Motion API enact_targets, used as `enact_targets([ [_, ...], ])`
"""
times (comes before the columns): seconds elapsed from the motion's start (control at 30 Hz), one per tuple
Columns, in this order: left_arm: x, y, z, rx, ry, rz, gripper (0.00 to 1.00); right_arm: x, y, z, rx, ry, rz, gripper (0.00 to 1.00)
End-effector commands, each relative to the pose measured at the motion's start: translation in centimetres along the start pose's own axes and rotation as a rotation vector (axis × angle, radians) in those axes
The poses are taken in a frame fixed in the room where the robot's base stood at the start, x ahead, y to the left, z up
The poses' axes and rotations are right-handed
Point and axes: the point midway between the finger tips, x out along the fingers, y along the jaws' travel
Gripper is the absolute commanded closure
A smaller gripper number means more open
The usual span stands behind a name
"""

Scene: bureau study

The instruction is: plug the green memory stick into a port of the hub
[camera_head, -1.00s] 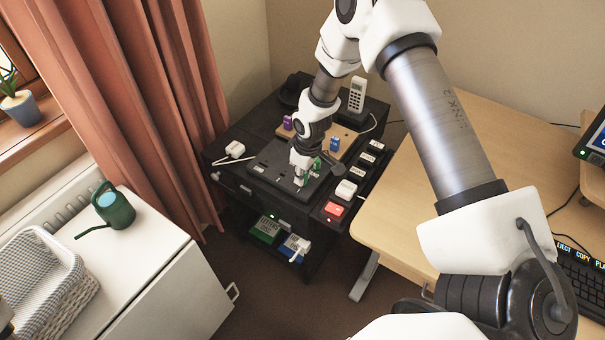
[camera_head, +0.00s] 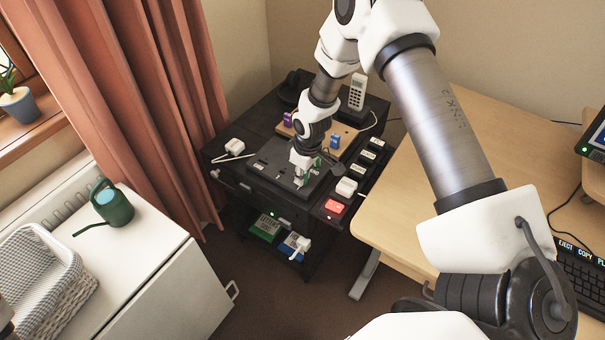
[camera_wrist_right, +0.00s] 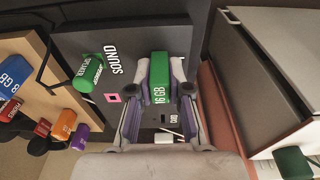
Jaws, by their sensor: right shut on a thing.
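The green memory stick (camera_wrist_right: 159,80), marked 16 GB, is between the two fingers of my right gripper (camera_wrist_right: 160,82), which is shut on it. The dark hub panel (camera_wrist_right: 120,42) lies just beyond the fingers in the wrist view. In the head view my right gripper (camera_head: 302,176) is low over the hub (camera_head: 268,166) on the black cabinet. Whether the stick's tip touches or enters a port is hidden. A green speaker plug (camera_wrist_right: 88,73) stands at the panel beside a pink-edged socket (camera_wrist_right: 112,97). My left gripper cannot be made out.
A wooden board with blue (camera_head: 335,142) and purple (camera_head: 288,118) sticks lies behind the hub. A white cordless phone (camera_head: 357,92) stands at the back. A white adapter (camera_head: 346,187) and red block (camera_head: 333,207) sit right of the hub. The wooden desk (camera_head: 450,140) is farther right.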

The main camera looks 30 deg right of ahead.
Motion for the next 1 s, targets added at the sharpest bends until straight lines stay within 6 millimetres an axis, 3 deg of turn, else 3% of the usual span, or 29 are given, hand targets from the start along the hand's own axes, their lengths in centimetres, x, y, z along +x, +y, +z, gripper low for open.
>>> enact_targets([
  [0.33, 0.1, 0.0, 0.0, 0.000, 0.000, 0.000, 0.60, 0.2, 0.0, 0.0, 0.000, 0.000, 0.000, 1.00],
  [0.37, 0.1, 0.0, 0.0, 0.000, 0.000, 0.000, 0.60, 0.2, 0.0, 0.0, 0.000, 0.000, 0.000, 0.79],
  [0.43, 0.1, 0.0, 0.0, 0.000, 0.000, 0.000, 0.60, 0.2, 0.0, 0.0, 0.000, 0.000, 0.000, 0.54],
  [0.77, 0.1, 0.0, 0.0, 0.000, 0.000, 0.000, 0.60, 0.0, 0.0, 0.0, 0.000, 0.001, 0.000, 0.53],
  [0.87, 0.1, 0.0, 0.0, 0.000, 0.000, 0.000, 0.60, -1.1, 0.0, -0.1, 0.001, 0.003, 0.001, 0.53],
  [1.0, 0.1, 0.0, 0.0, 0.000, 0.000, 0.000, 0.60, -4.2, 0.0, -0.1, 0.000, 0.005, 0.001, 0.53],
])
